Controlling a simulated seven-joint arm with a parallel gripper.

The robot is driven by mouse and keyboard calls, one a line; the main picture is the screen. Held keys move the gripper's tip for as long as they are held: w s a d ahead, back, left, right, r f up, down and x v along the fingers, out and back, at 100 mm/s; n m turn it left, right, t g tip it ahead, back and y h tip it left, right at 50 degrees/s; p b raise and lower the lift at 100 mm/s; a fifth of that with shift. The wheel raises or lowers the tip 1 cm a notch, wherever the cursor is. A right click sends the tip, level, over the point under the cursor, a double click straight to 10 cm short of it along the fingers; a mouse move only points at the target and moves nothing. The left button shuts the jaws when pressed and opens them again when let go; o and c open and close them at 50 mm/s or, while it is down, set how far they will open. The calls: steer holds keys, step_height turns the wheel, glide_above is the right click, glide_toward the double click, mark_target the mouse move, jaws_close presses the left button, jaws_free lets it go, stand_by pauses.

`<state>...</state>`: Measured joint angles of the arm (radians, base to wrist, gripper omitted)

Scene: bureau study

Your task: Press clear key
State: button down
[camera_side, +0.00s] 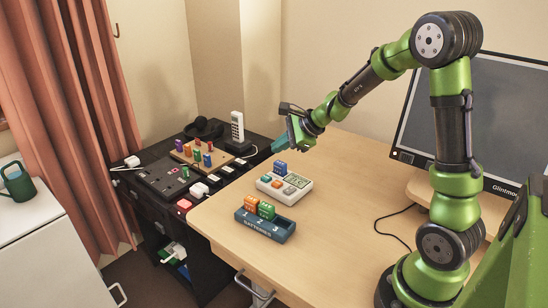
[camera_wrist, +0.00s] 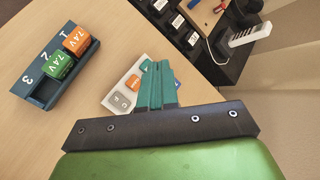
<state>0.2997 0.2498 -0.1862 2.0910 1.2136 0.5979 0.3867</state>
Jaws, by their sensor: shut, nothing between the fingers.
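My gripper (camera_side: 279,146) has teal fingers, shut and empty, raised above the desk behind the device. In the wrist view the fingers (camera_wrist: 156,68) hide part of the device. I see no contact with any key.
A dark blue battery tray (camera_side: 263,233) in front of the device holds an orange and a green battery in slots 1 and 2; slot 3 is empty. A dark cabinet left bears a phone (camera_side: 237,128) and a wooden block rack. The monitor (camera_side: 475,120) stands right.

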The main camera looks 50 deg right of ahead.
mark_target(280, 184)
steer(key=shift+f, duration=0.15)
steer(key=shift+f, duration=4.3)
steer(key=shift+f, duration=0.4)
steer(key=shift+f, duration=0.55)
steer(key=shift+r, duration=1)
steer(key=shift+r, duration=2.5)
